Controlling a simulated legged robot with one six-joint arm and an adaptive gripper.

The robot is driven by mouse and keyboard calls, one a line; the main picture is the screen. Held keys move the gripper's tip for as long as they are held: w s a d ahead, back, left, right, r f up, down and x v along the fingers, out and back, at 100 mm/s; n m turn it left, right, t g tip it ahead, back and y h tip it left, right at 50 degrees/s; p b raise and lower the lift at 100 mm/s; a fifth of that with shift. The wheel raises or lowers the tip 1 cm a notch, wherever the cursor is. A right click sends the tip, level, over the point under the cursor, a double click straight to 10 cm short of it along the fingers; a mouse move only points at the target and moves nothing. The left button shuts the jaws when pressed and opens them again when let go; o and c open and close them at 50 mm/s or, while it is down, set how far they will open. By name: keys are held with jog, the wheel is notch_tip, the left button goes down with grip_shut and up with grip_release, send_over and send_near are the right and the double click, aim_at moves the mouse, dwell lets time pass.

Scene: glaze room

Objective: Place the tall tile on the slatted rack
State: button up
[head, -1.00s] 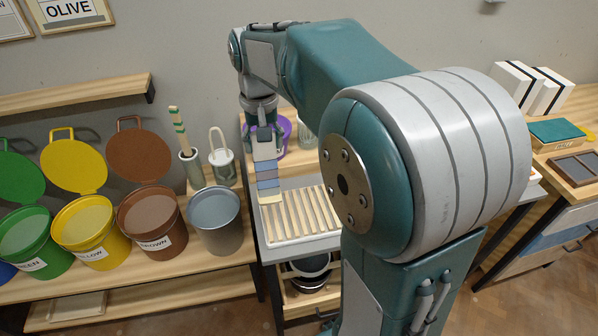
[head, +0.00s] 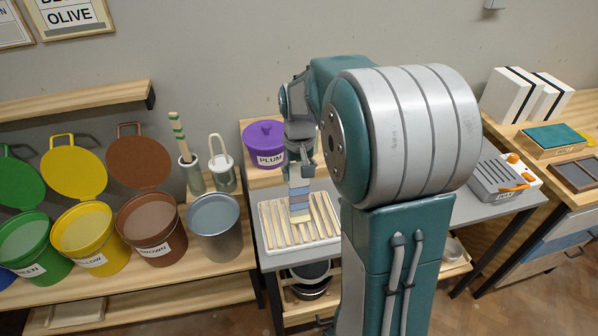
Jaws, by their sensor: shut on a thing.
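The tall tile (head: 300,201) is a narrow upright piece with bands of blue, grey and cream. My gripper (head: 301,172) is shut on its upper part. The slatted rack (head: 268,240), a pale tray with wooden slats, lies on the grey table under it.
A purple lidded pot (head: 263,146) labelled PLUM stands behind the rack. A grey bucket (head: 215,222) and open brown (head: 150,222) and yellow (head: 84,236) buckets stand to the left. A grey device with orange parts (head: 499,178) sits at the right.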

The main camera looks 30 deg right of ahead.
jog(key=o, duration=1.3)
jog(key=shift+c, duration=0.2)
jog(key=shift+a, duration=0.1)
notch_tip(320, 180, up, 12)
jog(key=shift+f, duration=0.2)
jog(key=shift+r, duration=0.25)
jog(key=s+a+f+n+t, duration=0.1)
jog(key=s+a+t, duration=0.1)
jog(key=s+a, duration=0.4)
jog(key=s+a+f+n+t, duration=0.1)
jog(key=s+a, duration=0.5)
jog(key=s, duration=0.7)
jog(key=n+t, duration=0.1)
jog(key=t, duration=0.1)
jog(key=shift+a+t, duration=0.3)
